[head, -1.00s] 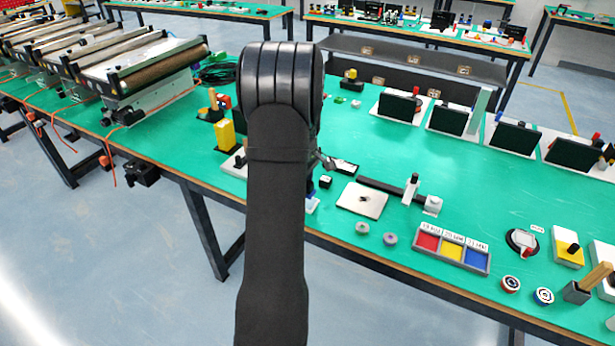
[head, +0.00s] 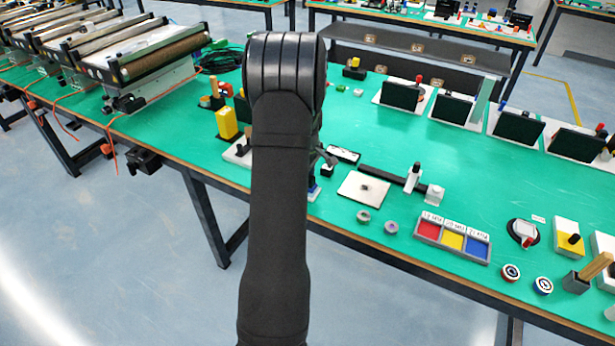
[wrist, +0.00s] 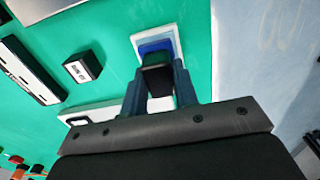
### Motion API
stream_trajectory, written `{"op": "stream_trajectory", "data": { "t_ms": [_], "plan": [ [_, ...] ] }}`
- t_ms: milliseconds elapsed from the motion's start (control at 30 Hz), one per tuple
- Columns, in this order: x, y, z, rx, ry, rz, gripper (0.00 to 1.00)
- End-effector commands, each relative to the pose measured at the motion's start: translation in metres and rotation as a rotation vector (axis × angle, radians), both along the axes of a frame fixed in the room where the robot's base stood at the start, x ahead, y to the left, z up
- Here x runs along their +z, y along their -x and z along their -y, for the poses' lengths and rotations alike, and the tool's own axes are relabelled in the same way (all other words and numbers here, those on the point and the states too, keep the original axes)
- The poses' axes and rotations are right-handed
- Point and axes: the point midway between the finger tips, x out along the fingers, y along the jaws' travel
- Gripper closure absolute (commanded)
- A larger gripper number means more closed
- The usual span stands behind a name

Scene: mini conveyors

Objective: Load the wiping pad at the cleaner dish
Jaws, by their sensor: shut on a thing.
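In the wrist view a small white square dish with a blue inside (wrist: 158,44), which looks like the cleaner dish, lies on the green table near its edge. My gripper (wrist: 159,80) is shut on a dark block (wrist: 157,78), which seems to be the wiping pad. The block overlaps the near part of the dish in the picture; I cannot tell whether it touches the blue. A bit of blue and white (head: 313,190), likely the dish, shows beside my arm.
A small black labelled box (wrist: 83,67) and a long black-and-white piece (wrist: 28,70) lie left of the dish in the wrist view. A yellow block (head: 227,123) stands left of my arm. A silver plate (head: 362,188) and a three-colour tray (head: 452,238) are to the right.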

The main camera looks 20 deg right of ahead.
Motion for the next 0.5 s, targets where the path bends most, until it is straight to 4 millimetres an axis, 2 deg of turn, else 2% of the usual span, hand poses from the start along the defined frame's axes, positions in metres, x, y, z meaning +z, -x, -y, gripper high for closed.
{"op": "stream_trajectory", "data": {
  "t_ms": [500],
  "plan": [
    [-0.0046, 0.0000, 0.0000, 0.000, 0.000, 0.000, 0.91]
  ]
}}
